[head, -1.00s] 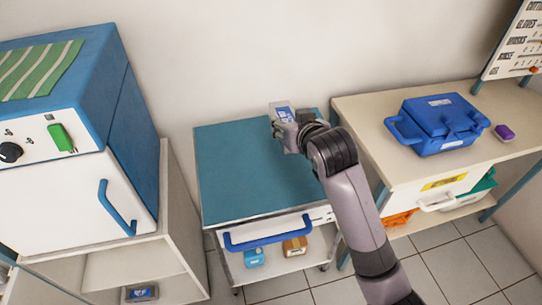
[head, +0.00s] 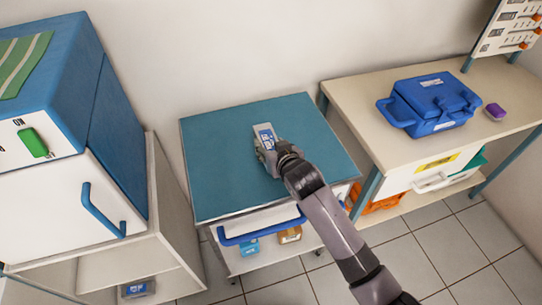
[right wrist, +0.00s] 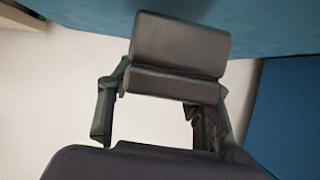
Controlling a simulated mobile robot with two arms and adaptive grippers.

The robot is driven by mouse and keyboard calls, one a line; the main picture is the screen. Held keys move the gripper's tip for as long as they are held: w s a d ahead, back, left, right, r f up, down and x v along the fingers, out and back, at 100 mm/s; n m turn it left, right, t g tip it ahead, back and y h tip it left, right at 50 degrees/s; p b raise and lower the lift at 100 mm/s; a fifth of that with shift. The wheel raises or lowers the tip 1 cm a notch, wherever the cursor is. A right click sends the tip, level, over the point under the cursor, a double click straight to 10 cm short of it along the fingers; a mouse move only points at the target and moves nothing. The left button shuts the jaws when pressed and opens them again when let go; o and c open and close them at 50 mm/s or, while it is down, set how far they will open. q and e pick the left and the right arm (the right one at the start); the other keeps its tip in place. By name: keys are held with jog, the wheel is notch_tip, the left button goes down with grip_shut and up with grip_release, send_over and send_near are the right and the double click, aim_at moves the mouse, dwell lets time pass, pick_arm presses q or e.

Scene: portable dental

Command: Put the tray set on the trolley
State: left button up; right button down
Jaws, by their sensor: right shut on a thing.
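The tray set (head: 264,133) is a small grey pack with a blue and white label. My right gripper (head: 268,150) is shut on its near end. The gripper hides part of the pack. The trolley (head: 222,150) has a teal top and a blue front handle. The pack is over the middle of this top, low down; whether it touches the top I cannot tell. In the right wrist view, the right gripper (right wrist: 165,100) shows up close beside the teal surface. My left gripper is not in view.
A blue case (head: 432,105) and a purple item (head: 495,111) stand on the bench at right. A blue and white cabinet (head: 60,170) stands at left, with a similar labelled pack (head: 138,289) on a low shelf. The rest of the trolley top is clear.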

notch_tip(320, 180, down, 4)
jog(key=shift+f, duration=0.15)
jog(key=c, duration=0.8)
grip_release()
jog(key=v, duration=1.2)
jog(key=shift+s, duration=0.1)
jog(key=shift+f, duration=0.1)
